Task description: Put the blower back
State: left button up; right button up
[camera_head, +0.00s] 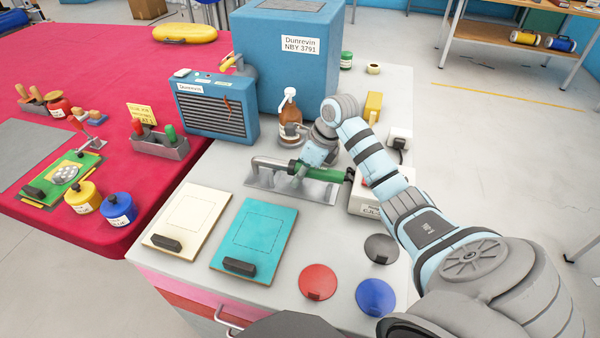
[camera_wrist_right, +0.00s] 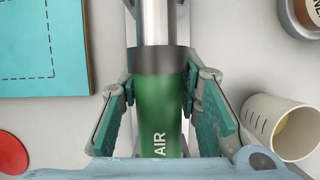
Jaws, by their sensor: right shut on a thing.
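The blower has a green handle marked AIR (camera_wrist_right: 160,115) and a metal tube (camera_wrist_right: 154,22) in the right wrist view. In the head view its tube (camera_head: 268,163) points left and its green handle is partly hidden by my right gripper (camera_head: 304,170). My right gripper is shut on the green handle, with a jaw on each side in the wrist view. A low grey metal holder (camera_head: 262,182) lies under the blower on the grey worktop. I cannot tell whether the blower touches it. My left gripper is not in view.
A brown pump bottle (camera_head: 290,115) and a blue box (camera_head: 290,60) stand behind. Cream (camera_head: 188,215) and teal (camera_head: 254,232) boards lie in front at left. Red (camera_head: 318,281), blue (camera_head: 375,297) and dark (camera_head: 381,248) discs lie in front. A blue heater-like unit (camera_head: 217,105) stands behind left.

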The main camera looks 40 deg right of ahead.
aim_at(297, 163)
jog(key=shift+f+b, duration=0.35)
jog(key=shift+f, duration=0.15)
dwell(1.1)
jog(key=o, duration=1.2)
jog(key=o, duration=0.5)
jog(key=shift+r+p, duration=2.5)
jog(key=shift+r, duration=0.55)
